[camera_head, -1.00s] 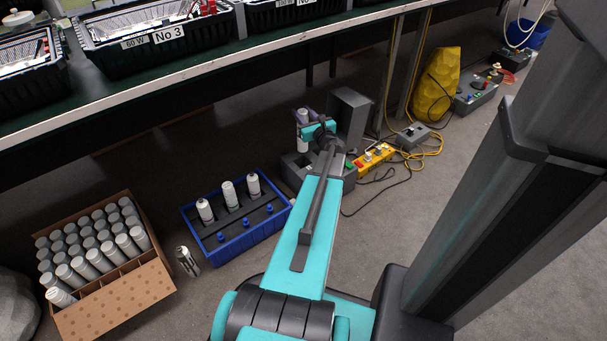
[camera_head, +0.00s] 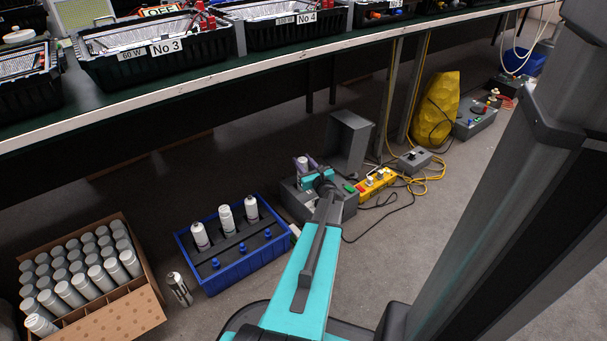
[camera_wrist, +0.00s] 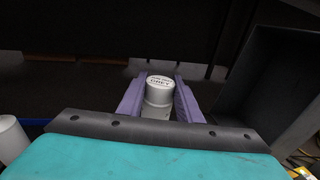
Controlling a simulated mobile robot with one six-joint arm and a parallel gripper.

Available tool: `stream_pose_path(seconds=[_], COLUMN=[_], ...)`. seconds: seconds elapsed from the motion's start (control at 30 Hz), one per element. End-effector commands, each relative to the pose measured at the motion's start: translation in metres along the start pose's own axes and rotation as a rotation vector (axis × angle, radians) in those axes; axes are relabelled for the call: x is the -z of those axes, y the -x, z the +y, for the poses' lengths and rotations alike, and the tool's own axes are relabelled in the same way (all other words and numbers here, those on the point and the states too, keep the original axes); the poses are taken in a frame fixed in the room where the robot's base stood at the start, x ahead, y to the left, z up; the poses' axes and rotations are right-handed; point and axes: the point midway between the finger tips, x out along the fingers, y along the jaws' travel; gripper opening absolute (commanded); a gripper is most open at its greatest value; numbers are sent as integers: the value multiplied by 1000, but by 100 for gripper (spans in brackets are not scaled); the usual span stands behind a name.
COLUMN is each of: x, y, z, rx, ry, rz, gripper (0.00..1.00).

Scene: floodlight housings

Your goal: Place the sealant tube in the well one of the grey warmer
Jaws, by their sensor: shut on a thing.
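My gripper (camera_wrist: 160,100) has purple fingers on both sides of a white sealant tube (camera_wrist: 158,95) in the wrist view. It is shut on the tube, which stands upright with lettering on its end. In the head view the tube's top (camera_head: 302,163) shows beside my gripper (camera_head: 309,166), over the grey warmer (camera_head: 347,205). The warmer has a raised dark lid (camera_head: 348,143) at its back right. My arm and gripper hide the wells and the tube's lower end, so I cannot tell how deep the tube sits.
A blue crate (camera_head: 235,271) with several white tubes stands left of the warmer. A cardboard box (camera_head: 120,318) of grey-capped tubes and a lone tube (camera_head: 179,289) are farther left. A yellow switch box (camera_head: 374,186) with cables lies right. The bench edge (camera_head: 190,88) runs above.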

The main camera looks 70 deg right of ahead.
Motion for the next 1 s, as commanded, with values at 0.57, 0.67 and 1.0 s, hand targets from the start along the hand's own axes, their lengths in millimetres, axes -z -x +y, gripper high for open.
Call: stream_pose_path(seconds=[0.57, 0.67, 1.0], x=[21, 35, 51], y=[-2, -2, -2], z=[0, 0, 0], rx=[-1, -1, 0], ry=[1, 0, 1], rz=[-1, -1, -2], gripper=[0, 0, 0])
